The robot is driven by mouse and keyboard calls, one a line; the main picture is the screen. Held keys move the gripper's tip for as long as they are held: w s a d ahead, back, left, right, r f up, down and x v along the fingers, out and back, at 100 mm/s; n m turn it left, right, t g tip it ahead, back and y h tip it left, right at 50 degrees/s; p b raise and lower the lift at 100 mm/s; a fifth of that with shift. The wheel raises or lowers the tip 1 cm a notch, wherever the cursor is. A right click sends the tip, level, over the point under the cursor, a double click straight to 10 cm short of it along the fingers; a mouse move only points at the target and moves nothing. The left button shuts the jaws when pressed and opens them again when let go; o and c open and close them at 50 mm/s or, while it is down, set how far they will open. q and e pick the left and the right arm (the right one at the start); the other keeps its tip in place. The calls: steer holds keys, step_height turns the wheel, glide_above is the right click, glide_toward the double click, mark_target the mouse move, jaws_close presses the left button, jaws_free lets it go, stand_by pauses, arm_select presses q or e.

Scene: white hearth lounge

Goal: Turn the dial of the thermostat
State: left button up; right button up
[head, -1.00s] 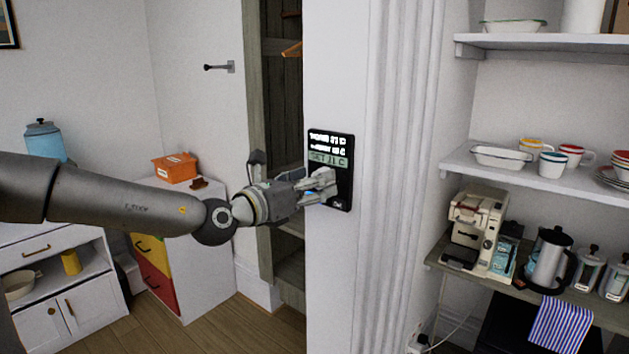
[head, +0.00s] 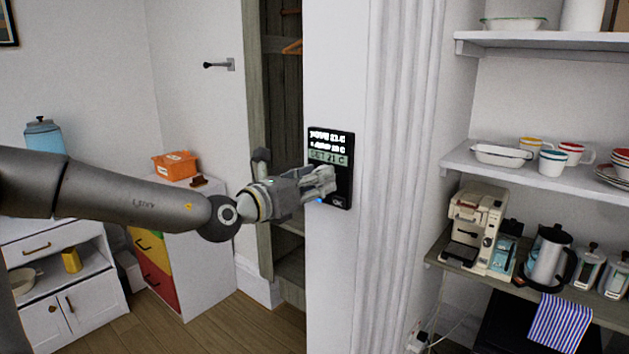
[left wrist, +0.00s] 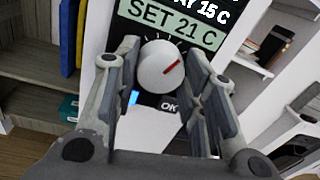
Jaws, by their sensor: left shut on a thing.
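The thermostat (head: 328,157) is a black panel on the white wall pillar. Its lit green strip reads SET 21 C, as it also does in the left wrist view (left wrist: 172,22). The dial (left wrist: 160,67) is a round white knob with a red mark pointing up and to the right. An OK label sits below it. My left gripper (head: 325,183) is at the panel's lower half and hides the dial in the head view. In the left wrist view its fingers (left wrist: 163,58) are shut on the dial, one on each side. My right gripper is in neither view.
An open wardrobe (head: 288,110) stands just left of the pillar. Shelves to the right hold dishes, a coffee machine (head: 477,228) and a kettle (head: 548,256). A white cabinet (head: 205,255) with an orange box (head: 175,166) stands at the left.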

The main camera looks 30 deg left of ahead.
arm_select(q)
steer(key=shift+f+n+b, duration=0.2)
steer(key=shift+n+b, duration=1.2)
steer(key=shift+b, duration=0.35)
steer(key=shift+n+t+y+b, duration=0.3)
steer(key=shift+n+b, duration=1.95)
steer(key=shift+n, duration=1.9)
steer(key=shift+n+t+y+b, duration=0.1)
steer(key=shift+n+y+b, duration=0.3)
steer(key=shift+n+b, duration=2.8)
steer(key=shift+r+n+p, duration=0.1)
steer(key=shift+n+p, duration=0.85)
steer(key=shift+n, duration=0.3)
steer(key=o, duration=1)
